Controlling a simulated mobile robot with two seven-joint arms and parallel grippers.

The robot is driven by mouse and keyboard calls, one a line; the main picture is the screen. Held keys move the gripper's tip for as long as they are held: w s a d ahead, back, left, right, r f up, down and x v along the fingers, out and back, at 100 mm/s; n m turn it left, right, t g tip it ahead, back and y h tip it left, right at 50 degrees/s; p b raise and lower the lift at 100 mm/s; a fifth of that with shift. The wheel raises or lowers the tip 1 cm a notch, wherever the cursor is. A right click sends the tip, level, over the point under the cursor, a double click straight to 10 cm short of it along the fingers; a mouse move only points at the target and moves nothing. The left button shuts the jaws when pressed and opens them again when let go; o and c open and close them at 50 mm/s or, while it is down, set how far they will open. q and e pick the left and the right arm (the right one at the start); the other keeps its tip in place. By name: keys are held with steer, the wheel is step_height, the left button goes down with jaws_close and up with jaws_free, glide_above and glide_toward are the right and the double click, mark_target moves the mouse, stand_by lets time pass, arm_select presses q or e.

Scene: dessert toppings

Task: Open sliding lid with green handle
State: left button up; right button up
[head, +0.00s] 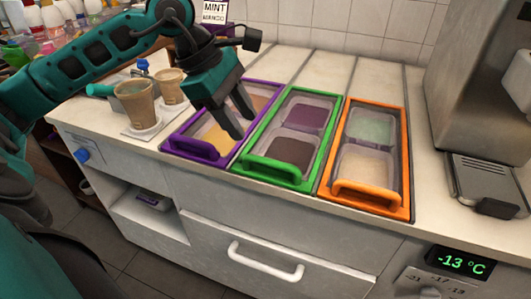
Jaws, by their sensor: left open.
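The sliding lid with the green handle (268,169) is the middle one of three on the counter. Its green frame (330,125) surrounds a clear pane, and a purple and a dark brown topping show beneath it. The lid appears closed over them. My left gripper (245,122) is open and empty, its fingers pointing down above the purple-framed lid (188,147), left of the green one. The fingers are apart from the green handle and hide part of the purple lid. My right gripper is not in view.
An orange-framed lid (405,165) lies to the right, near a grey machine (480,183). Two brown cups (136,103) stand on the counter at left. A white drawer handle (265,262) and a temperature display (460,262) are on the front below the lids.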

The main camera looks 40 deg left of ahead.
mark_target(267, 160)
arm_select(q)
steer(key=x, duration=0.9)
steer(key=shift+w+d+f, duration=0.1)
steer(key=shift+d+f, duration=0.1)
steer(key=shift+f, duration=0.05)
jaws_close()
